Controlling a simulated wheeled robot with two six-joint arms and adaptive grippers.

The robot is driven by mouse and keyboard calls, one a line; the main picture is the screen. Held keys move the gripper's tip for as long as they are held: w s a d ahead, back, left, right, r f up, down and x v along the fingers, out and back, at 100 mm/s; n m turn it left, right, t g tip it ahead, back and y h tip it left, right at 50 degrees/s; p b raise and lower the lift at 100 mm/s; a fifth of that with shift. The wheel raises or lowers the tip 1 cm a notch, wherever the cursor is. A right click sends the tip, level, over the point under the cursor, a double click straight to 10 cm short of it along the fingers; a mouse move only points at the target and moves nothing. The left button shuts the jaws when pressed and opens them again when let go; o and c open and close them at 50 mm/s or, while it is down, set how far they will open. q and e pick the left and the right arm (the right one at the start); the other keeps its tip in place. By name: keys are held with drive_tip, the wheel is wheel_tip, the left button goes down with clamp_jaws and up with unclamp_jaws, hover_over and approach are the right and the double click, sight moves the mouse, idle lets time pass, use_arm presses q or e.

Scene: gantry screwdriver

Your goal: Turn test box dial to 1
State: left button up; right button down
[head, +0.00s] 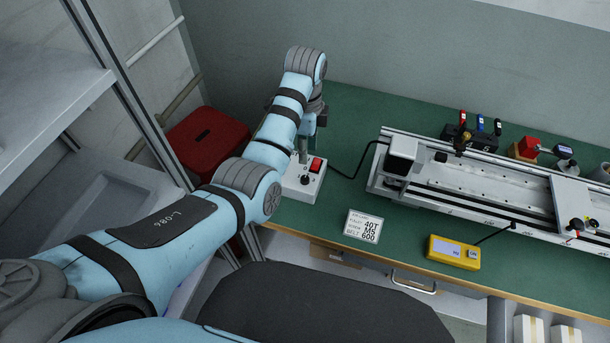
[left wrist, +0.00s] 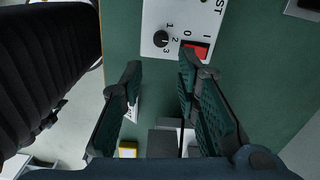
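The test box (head: 299,190) is a small white box near the left front edge of the green bench. Its black round dial (left wrist: 160,38) has the numbers 1, 2 and 3 beside it in the left wrist view. A small light mark on the dial seems to face 3, but it is too small to be sure. A red switch (head: 316,165) sits beside the dial. My left gripper (left wrist: 160,65) is open and empty, with its fingers apart above the box and the dial beyond and between their tips. In the head view my arm hides much of it. My right gripper is not in view.
A white card (head: 363,226) and a yellow meter (head: 453,252) lie to the right of the box. The long gantry rail (head: 480,190) stands behind them. A black cable runs from box to gantry. A red bin (head: 208,142) and shelf posts are at left.

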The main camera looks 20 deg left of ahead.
sight(305, 178)
use_arm(q)
wheel_tip(305, 178, down, 11)
drive_tip(key=b, duration=0.2)
drive_tip(key=shift+f+b, duration=0.2)
drive_tip(key=shift+b, duration=0.15)
drive_tip(key=shift+c, duration=0.4)
clamp_jaws()
